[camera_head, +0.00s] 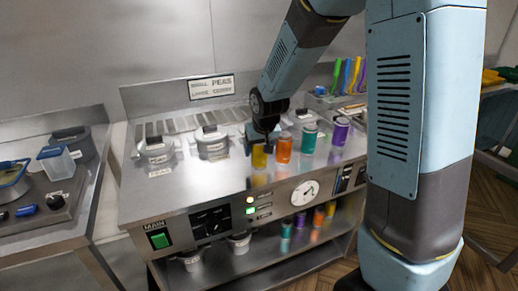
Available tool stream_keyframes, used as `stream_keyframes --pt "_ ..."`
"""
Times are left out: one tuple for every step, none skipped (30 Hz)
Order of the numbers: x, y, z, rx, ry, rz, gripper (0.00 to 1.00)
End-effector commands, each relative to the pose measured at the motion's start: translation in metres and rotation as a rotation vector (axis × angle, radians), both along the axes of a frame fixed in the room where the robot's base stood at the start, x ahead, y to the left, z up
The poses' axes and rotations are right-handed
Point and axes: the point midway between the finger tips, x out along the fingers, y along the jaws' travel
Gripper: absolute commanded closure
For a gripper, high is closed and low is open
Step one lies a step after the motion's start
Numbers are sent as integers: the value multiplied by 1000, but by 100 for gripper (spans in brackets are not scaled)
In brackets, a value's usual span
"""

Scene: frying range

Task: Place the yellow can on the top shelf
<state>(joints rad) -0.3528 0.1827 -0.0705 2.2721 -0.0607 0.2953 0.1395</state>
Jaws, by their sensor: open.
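The yellow can (259,157) stands on the steel top of the frying range (200,188), at the left end of a row of coloured cans. My gripper (263,142) is directly above and around the top of the yellow can, pointing down. The jaws are open, and their exact fit about the can is too small to make out. The upper part of the can is partly hidden by my gripper. The range's steel top is the upper level, and a lower shelf (265,262) lies beneath it.
An orange can (283,147), a teal can (309,138) and a purple can (341,132) stand close to the right of the yellow can. Lidded pots (212,142) stand to the left. Smaller coloured cans (318,217) and white pots sit below. The front left of the top is clear.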

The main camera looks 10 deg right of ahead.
Motion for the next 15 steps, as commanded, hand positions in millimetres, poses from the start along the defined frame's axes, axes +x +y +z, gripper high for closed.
stream_keyframes --pt "-1 0 3 0 -2 0 30" --pt "-1 0 6 2 -3 0 30" --pt "-3 0 9 2 -4 0 30" --pt "-4 -1 12 2 -4 0 30" --pt "-5 -1 16 2 -3 0 30" --pt "-8 -1 21 2 -5 1 30" --pt "-9 -2 25 2 -5 1 30" --pt "-11 -2 30 1 -4 1 30" --pt "-14 -2 36 2 -5 1 30" --pt "-15 -3 41 2 -5 0 30" --pt "-17 -3 45 2 -4 0 30" --pt "-20 -4 52 2 -6 0 30" --pt "-22 -4 56 2 -4 0 30" --pt "-24 -5 61 2 -4 0 30" --pt "-26 -5 67 2 -5 0 30"
